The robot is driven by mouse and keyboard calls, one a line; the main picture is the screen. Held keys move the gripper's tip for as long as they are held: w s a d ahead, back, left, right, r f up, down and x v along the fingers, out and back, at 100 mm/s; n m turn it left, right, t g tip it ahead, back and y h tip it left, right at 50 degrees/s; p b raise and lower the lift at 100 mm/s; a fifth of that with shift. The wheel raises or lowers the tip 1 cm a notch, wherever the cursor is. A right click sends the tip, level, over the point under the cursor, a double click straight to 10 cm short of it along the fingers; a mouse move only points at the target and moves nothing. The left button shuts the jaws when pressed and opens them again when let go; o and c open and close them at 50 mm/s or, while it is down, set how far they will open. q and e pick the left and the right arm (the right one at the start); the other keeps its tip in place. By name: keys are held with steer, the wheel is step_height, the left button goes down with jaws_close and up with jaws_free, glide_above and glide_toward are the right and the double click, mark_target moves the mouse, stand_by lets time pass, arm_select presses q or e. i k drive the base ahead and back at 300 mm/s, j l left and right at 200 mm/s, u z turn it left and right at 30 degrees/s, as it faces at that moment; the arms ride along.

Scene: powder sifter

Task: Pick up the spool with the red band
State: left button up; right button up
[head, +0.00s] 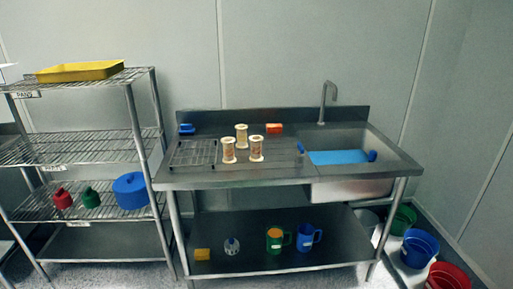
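Three cream spools stand upright, close together, on the steel sink table (210,178). One spool is at the front left (228,151), one at the back (242,136) and one at the front right (257,149). Each has wider pale ends and reddish-brown marks around its middle. The marks are too small and blurred to tell which spool has the red band. Neither of my grippers is in view, and nothing is holding the spools.
A wire rack (193,153) lies left of the spools. A red-orange block (274,128) sits behind them. The sink with a blue item (338,157) and a faucet (325,100) is to the right. A wire shelf unit (95,147) stands left; coloured buckets (420,248) stand right.

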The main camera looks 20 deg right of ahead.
mark_target(255, 156)
steer(key=i+j+z, duration=0.15)
steer(key=i+j, duration=0.2)
steer(key=j, duration=0.15)
steer(key=i+j+z, duration=0.15)
steer(key=i+j, duration=0.2)
steer(key=j, duration=0.15)
